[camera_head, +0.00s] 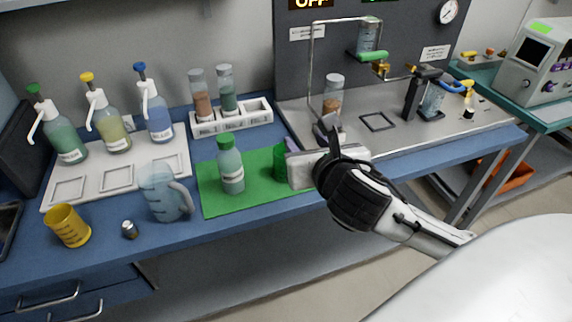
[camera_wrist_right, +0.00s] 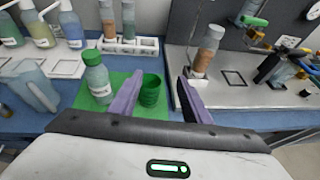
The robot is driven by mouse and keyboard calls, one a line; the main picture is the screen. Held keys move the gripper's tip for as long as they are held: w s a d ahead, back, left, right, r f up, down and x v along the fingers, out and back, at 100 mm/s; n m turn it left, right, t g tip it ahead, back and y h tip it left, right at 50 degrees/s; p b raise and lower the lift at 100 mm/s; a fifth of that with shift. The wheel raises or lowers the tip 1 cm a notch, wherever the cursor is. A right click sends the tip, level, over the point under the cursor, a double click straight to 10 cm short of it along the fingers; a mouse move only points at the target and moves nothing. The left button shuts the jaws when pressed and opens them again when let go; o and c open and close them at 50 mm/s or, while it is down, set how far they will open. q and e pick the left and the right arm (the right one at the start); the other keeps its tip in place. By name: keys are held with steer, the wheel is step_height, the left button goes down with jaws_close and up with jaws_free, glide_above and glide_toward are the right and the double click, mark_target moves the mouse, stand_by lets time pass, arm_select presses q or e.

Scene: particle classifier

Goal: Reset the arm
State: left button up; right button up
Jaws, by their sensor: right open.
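My right gripper (camera_head: 308,140) reaches in from the right in the head view, above the front of the bench at the right end of the green mat (camera_head: 215,200). In the right wrist view its two purple-grey fingers (camera_wrist_right: 158,100) are spread apart with nothing held between them. A green cup (camera_head: 280,162) stands on the mat just left of the gripper, partly hidden by it; it also shows beyond the fingers in the wrist view (camera_wrist_right: 150,92). A green-capped bottle (camera_head: 231,168) stands upright on the mat. My left gripper is not seen.
A clear jug (camera_head: 165,193), yellow cup (camera_head: 68,226) and small metal weight (camera_head: 130,230) stand at the left front. Pump bottles (camera_head: 108,121) stand behind on a white tray (camera_head: 183,158). A rack (camera_head: 232,122) holds two jars. A jar (camera_head: 332,94) stands on the grey station (camera_head: 440,130).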

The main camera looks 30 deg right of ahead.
steer(key=shift+s, duration=0.1)
stand_by(0.4)
steer(key=s+a+f+m+g+y, duration=0.2)
steer(key=s+a+f+m+y, duration=0.15)
steer(key=f+m, duration=0.5)
steer(key=s+a+f+m+g+y, duration=0.15)
steer(key=a+f+m, duration=0.35)
steer(key=f, duration=0.7)
steer(key=s+a+f+m+y, duration=0.1)
steer(key=s+a+f+m, duration=0.2)
steer(key=s+f+m, duration=0.3)
steer(key=s+a+f+m+y, duration=0.1)
steer(key=s+a+f+m, duration=0.2)
steer(key=s+f+m, duration=0.3)
steer(key=m, duration=0.4)
steer(key=shift+s+f, duration=0.25)
steer(key=shift+f, duration=0.15)
